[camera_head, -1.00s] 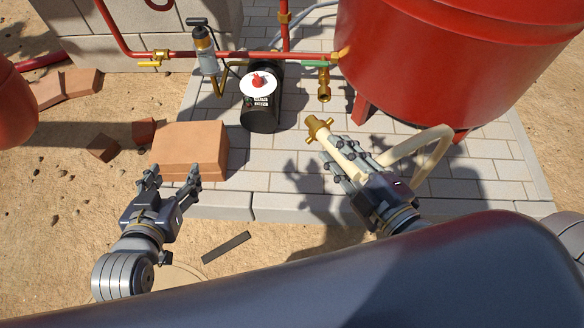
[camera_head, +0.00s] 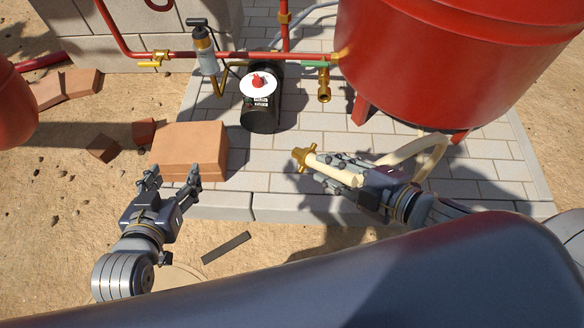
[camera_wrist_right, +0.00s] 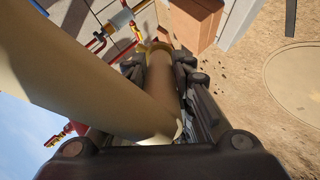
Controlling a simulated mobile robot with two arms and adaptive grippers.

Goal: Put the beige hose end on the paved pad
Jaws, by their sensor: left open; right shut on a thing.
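The beige hose end (camera_head: 318,164) has a brass fitting (camera_head: 304,158) at its tip. My right gripper (camera_head: 335,172) is shut on it and holds it over the paved pad (camera_head: 262,184), with the fitting pointing left. Whether it touches the pad I cannot tell. The hose loops back to the right, towards the red tank. In the right wrist view the hose end (camera_wrist_right: 162,90) lies between the fingers, and a thick length of hose crosses on the left. My left gripper (camera_head: 170,176) is open and empty, in front of the orange blocks near the pad's left edge.
A large red tank (camera_head: 450,60) stands on the pad at the right. A black canister (camera_head: 262,108) and a brass valve (camera_head: 324,88) are behind the hose end. Orange blocks (camera_head: 190,148) sit at the left. Bare paving lies between the blocks and the fitting.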

